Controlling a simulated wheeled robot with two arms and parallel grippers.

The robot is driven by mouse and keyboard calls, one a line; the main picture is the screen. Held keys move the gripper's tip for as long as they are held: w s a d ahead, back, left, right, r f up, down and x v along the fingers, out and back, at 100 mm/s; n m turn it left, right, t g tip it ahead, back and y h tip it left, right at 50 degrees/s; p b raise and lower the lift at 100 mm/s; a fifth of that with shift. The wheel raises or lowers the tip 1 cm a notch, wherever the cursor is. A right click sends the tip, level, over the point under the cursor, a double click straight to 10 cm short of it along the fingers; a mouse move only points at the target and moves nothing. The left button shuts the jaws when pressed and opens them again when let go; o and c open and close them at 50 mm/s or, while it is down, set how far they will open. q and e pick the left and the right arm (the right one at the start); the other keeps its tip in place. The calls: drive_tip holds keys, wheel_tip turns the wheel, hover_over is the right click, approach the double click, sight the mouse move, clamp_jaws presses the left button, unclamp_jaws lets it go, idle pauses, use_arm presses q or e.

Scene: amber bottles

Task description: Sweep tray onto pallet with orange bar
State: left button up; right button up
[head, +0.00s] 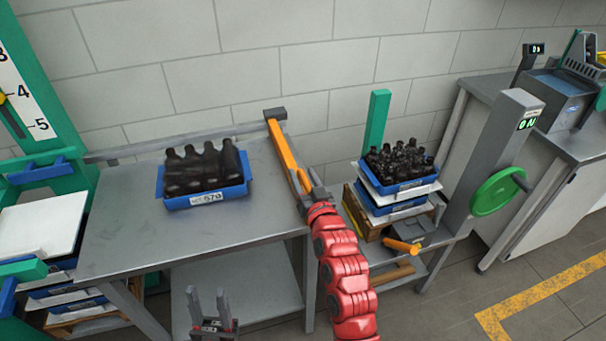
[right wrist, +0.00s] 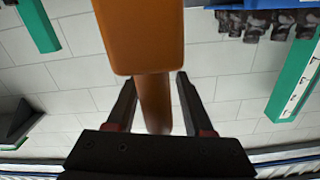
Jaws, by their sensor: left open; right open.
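A blue tray (head: 205,200) of dark bottles stands on the grey table (head: 140,225), left of the orange bar. The orange bar (head: 284,150) runs along the table's right side, with a grey block at its far end. My right gripper (head: 306,186) is at the bar's near end. In the right wrist view its open fingers (right wrist: 155,75) stand on either side of the orange bar (right wrist: 138,38). My left gripper (head: 206,293) is open and empty, low in front of the table. Stacked trays on the right largely hide the wooden pallet (head: 366,224).
Stacked blue trays (head: 393,208) with bottles and white sheets stand on the pallet, right of the table. A grey post with a green handwheel (head: 497,192) is further right. A grey rail (head: 180,141) lines the table's back. The table's front is clear.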

drive_tip(key=shift+w, duration=0.1)
clamp_jaws()
drive_tip(key=shift+a, duration=0.1)
idle(1.3)
